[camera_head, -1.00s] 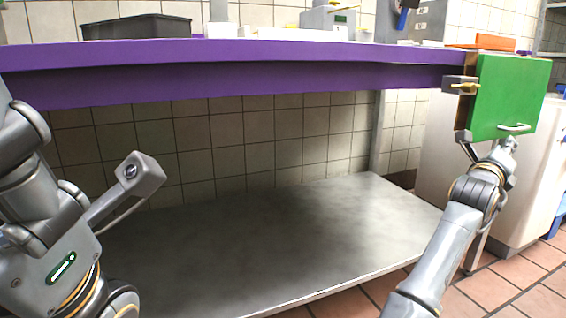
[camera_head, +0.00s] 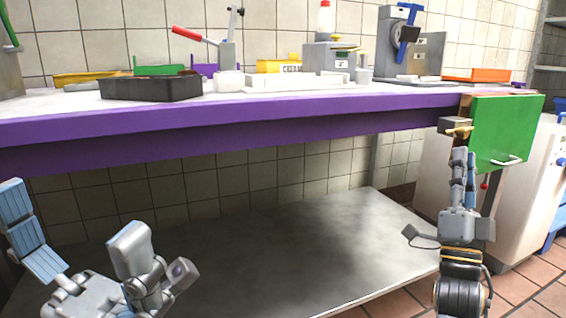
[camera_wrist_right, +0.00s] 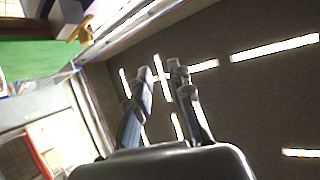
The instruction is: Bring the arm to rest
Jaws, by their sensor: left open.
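My left gripper (camera_head: 85,250) is at the lower left in the head view, in front of the counter and below its top. Its fingers are spread wide and nothing is between them. My right gripper (camera_head: 465,158) points up at the right, in front of the green panel's lower left part. In the right wrist view its two fingers (camera_wrist_right: 160,72) stand close together with a narrow gap and no object visible between them. Whether they count as open or shut is unclear.
The purple-edged counter (camera_head: 250,128) spans the view. It carries a black tray (camera_head: 150,88), a yellow bin (camera_head: 282,66) and machines at the back. The green panel (camera_head: 505,130) hangs at its right end. A metal shelf (camera_head: 290,250) lies below.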

